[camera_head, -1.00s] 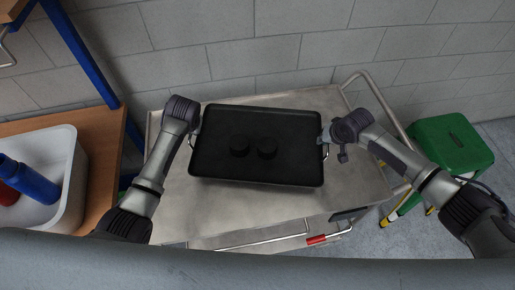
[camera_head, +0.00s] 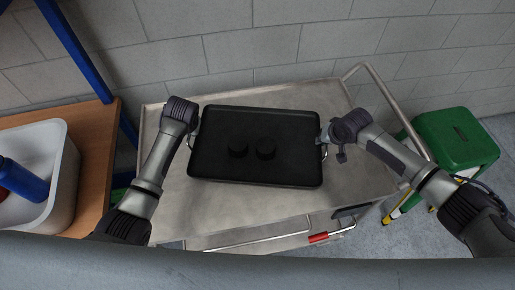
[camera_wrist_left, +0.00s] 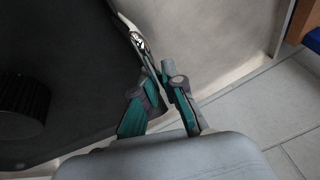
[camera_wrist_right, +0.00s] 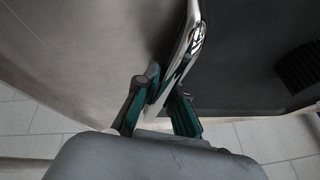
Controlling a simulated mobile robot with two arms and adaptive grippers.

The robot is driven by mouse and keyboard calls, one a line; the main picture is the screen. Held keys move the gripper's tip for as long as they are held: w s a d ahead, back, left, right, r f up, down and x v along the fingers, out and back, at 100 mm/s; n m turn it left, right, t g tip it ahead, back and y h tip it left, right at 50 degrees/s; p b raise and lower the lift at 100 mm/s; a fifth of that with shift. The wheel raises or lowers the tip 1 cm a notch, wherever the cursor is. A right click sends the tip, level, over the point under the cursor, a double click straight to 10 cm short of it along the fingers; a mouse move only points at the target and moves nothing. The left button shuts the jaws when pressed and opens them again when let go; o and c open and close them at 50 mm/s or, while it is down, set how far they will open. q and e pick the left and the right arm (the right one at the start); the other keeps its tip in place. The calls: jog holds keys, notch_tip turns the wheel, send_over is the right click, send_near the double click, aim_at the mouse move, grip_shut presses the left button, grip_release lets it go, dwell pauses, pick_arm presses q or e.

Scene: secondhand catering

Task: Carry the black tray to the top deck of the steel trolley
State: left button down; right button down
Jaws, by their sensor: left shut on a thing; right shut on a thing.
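A wooden table (camera_head: 97,150) with a white bin (camera_head: 68,175) holding a blue bottle (camera_head: 22,180) stands on the left. A green stool (camera_head: 455,138) stands right of the trolley. A grey block wall (camera_head: 250,50) is close behind. The trolley's rail (camera_head: 395,105) rises at its right end.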

pick_arm(q)
jog(key=c, duration=1.3)
grip_release()
jog(key=shift+d, duration=0.35)
jog(key=shift+c, duration=0.2)
pick_arm(e)
jog(key=c, duration=1.4)
grip_release()
jog(key=shift+s+a, duration=0.1)
jog(key=shift+a, duration=0.2)
pick_arm(q)
jog(key=shift+o, duration=0.4)
jog(key=shift+s+a, duration=0.1)
jog(key=shift+a, duration=0.1)
pick_arm(e)
jog(key=shift+o, duration=0.6)
jog(key=shift+d, duration=0.2)
jog(key=shift+d, duration=0.1)
pick_arm(q)
jog(key=v, duration=1.2)
pick_arm(e)
jog(key=v, duration=1.2)
jog(key=shift+f, duration=0.1)
